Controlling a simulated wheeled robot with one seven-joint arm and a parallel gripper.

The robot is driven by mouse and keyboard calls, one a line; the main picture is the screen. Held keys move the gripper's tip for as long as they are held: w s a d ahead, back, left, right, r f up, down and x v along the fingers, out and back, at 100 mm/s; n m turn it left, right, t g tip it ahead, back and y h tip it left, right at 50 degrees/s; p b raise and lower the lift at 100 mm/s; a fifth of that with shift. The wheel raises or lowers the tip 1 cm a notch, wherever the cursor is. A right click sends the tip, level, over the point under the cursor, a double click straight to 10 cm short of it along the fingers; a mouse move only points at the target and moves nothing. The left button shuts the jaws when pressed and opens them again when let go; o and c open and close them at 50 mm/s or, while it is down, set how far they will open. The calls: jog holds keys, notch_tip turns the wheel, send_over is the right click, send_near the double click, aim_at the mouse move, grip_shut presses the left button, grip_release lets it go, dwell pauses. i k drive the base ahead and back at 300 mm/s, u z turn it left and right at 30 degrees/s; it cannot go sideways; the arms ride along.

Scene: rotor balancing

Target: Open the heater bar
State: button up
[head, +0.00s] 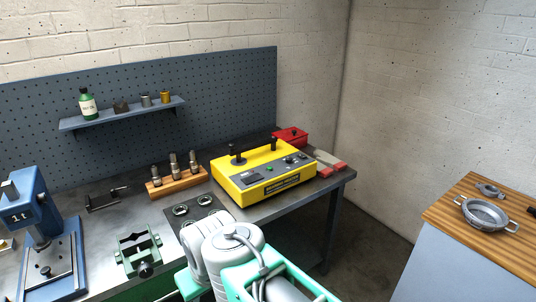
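A yellow box-shaped unit (264,172), probably the heater, sits on the right part of the grey workbench. I cannot make out a bar across the posts or tell whether one is open or closed. My grey and teal arm rises at the bottom centre, in front of the bench. My gripper is not in view.
Left of the unit are a wooden block with several metal pieces (178,182), a dark mat with rings (180,222), a green vise (138,252) and a blue press (38,225). A red box (291,136) stands behind right. A wooden-topped cabinet (470,235) is far right.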

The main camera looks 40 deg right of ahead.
aim_at(233, 152)
jog(key=z, duration=0.6)
jog(key=i, duration=0.9)
jog(key=u, duration=2.15)
jog(key=k, duration=0.5)
jog(key=z, duration=0.7)
jog(key=i, duration=0.35)
jog(key=u, duration=0.05)
